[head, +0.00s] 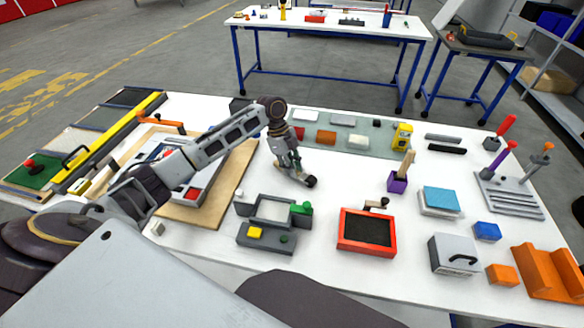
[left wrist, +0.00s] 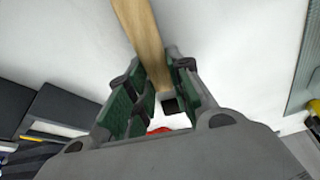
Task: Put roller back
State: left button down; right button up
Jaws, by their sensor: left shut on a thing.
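My left gripper (head: 291,168) is low over the middle of the white table and is shut. In the left wrist view, the fingers (left wrist: 152,100) close around a long light-wood handle (left wrist: 146,32) that runs up out of the picture. I cannot see enough to confirm that this is the roller. A small dark end (head: 310,181) shows beside the fingertips in the head view. A red-framed tray with a black inside (head: 367,233) stands to the right, with a small brown and black piece (head: 377,204) at its back edge. My right gripper is out of view.
A grey station with a green knob (head: 270,212) stands just in front of my left gripper. A purple holder with a wooden stick (head: 398,182) is to the right. A wooden board (head: 245,160) lies left. Bare table lies between gripper and purple holder.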

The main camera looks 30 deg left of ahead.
pick_arm(q)
jog(key=c, duration=1.7)
grip_release()
jog(key=shift+f, duration=0.1)
jog(key=o, duration=0.4)
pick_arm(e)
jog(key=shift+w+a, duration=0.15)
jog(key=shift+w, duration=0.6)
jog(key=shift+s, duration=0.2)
pick_arm(q)
jog(key=shift+a+r, duration=0.2)
jog(key=shift+r, duration=0.45)
jog(key=v, duration=1.1)
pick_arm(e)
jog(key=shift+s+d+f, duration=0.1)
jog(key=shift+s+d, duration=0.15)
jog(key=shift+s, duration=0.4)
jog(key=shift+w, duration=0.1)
